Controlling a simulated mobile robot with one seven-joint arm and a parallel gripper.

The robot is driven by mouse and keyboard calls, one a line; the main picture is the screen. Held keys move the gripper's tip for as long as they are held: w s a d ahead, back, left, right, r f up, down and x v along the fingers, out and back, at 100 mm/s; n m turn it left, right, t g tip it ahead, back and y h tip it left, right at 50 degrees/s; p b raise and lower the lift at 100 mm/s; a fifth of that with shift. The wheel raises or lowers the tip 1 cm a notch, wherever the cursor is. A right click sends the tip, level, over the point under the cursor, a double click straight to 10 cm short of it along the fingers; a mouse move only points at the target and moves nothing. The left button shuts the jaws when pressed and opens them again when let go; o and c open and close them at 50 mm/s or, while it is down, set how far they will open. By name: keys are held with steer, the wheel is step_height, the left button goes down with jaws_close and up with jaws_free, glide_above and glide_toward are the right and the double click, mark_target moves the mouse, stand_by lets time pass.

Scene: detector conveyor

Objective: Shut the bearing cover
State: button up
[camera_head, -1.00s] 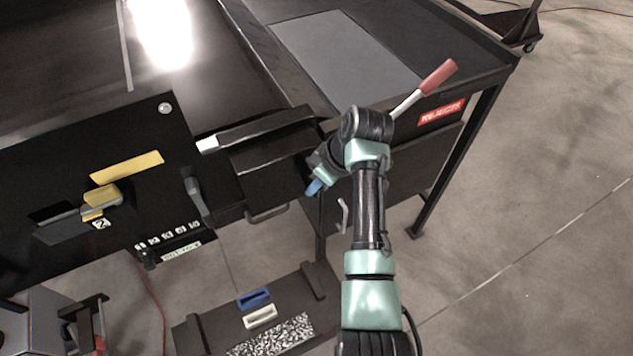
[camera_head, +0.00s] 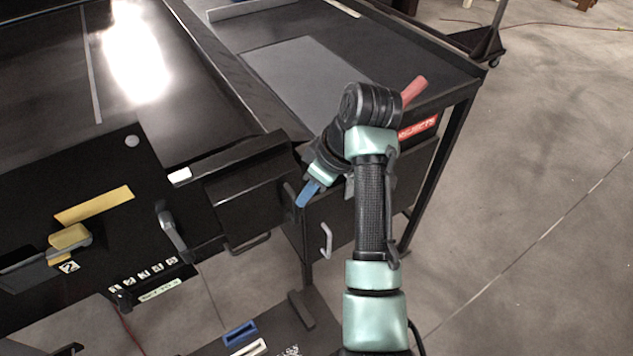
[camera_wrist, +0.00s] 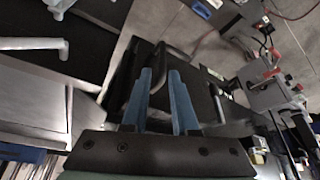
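The dark box-like housing (camera_head: 250,203) at the near end of the conveyor seems to be where the bearing cover is. It has a dark loop handle (camera_head: 250,243) at its lower edge. I cannot tell the cover's exact outline or how far it stands open, dark on dark. My gripper (camera_head: 307,194) points down-left, just right of the housing, its blue fingers partly hidden by my wrist. In the wrist view, the two blue fingers of my gripper (camera_wrist: 162,100) stand apart with nothing visibly clamped. A dark loop shows beyond their tips, and contact cannot be told.
A grey lever (camera_head: 172,232) sticks out left of the housing. The reject table (camera_head: 405,165) with a red-handled lever (camera_head: 414,92) stands right, behind my arm. A white hook-shaped handle (camera_head: 326,240) is below my gripper. Blue block (camera_head: 240,333) lies low in front. Floor right is clear.

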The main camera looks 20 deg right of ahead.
steer(key=shift+p+v, duration=0.4)
steer(key=shift+v, duration=1.9)
steer(key=shift+w, duration=0.15)
